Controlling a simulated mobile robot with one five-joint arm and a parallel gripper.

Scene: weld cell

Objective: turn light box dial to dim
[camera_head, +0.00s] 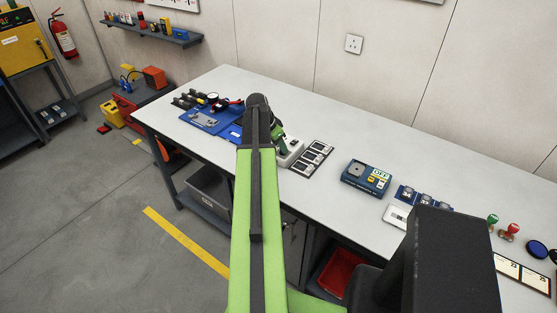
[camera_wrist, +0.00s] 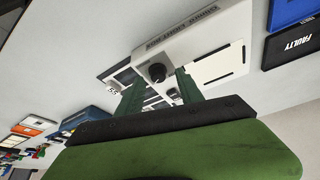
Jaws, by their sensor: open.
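The light box (camera_head: 290,155) is a small white box on the long table, partly hidden behind my arm in the head view. In the wrist view the light box (camera_wrist: 192,35) fills the upper middle, with a pale panel to the right and small lettering along its edge. Its dial (camera_wrist: 157,73) is a round black knob. My gripper (camera_wrist: 160,84) is open, with one green finger to the left and one to the right of the dial. I cannot tell whether the fingers touch it. In the head view my gripper (camera_head: 279,137) is mostly hidden by my arm.
A rack of framed panels (camera_head: 312,158) lies right beside the light box. A blue mat (camera_head: 205,119) with tools lies to the left. A dark "FAULTY" tray (camera_wrist: 293,45) shows at the wrist view's right.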

